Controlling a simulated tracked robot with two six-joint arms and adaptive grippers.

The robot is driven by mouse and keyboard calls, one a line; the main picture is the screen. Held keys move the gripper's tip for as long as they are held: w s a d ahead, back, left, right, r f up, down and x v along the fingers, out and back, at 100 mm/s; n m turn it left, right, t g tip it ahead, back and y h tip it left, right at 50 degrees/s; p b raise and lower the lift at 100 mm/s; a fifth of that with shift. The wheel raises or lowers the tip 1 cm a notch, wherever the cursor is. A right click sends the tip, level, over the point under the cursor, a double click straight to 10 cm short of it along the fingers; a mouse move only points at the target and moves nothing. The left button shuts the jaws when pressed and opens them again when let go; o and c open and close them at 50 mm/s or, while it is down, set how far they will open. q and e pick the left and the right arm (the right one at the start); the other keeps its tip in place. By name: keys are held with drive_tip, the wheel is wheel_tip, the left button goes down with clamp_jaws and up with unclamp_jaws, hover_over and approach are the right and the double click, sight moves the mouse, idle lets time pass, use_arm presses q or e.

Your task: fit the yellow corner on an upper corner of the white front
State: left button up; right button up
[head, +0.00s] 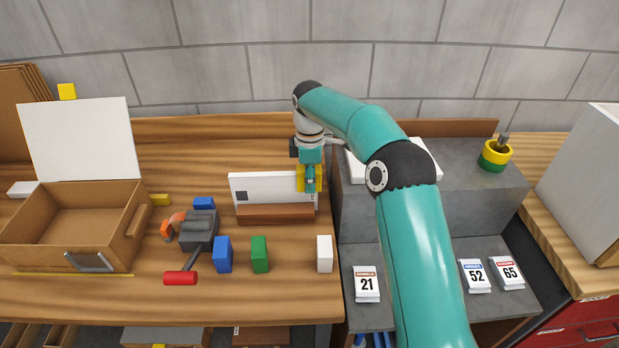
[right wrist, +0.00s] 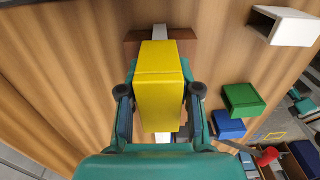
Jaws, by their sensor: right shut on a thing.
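The white front (head: 262,184) stands upright in a brown wooden holder (head: 275,214) on the bench, with a dark square near its left end. My right gripper (head: 310,181) is shut on the yellow corner (head: 300,176), at the front's upper right corner. In the right wrist view the yellow corner (right wrist: 160,85) sits between both fingers. The white front's edge (right wrist: 160,30) runs beneath it. I cannot tell whether the corner is seated or just above the front. My left gripper is not in view.
An open wooden drawer box (head: 70,215) and a white panel (head: 82,140) stand at left. A grey tool (head: 199,231), red-headed piece (head: 180,278), blue block (head: 223,254), green block (head: 260,254) and white block (head: 324,253) lie in front. A grey raised bench (head: 470,195) is right.

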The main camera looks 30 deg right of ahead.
drive_tip(key=shift+f, duration=0.15)
idle(0.5)
drive_tip(key=o, duration=1)
drive_tip(key=r, duration=1)
drive_tip(key=shift+w+r, duration=0.15)
drive_tip(key=shift+w, duration=0.05)
drive_tip(key=shift+s+r, duration=0.2)
drive_tip(key=shift+r, duration=0.5)
drive_tip(key=shift+s, duration=0.1)
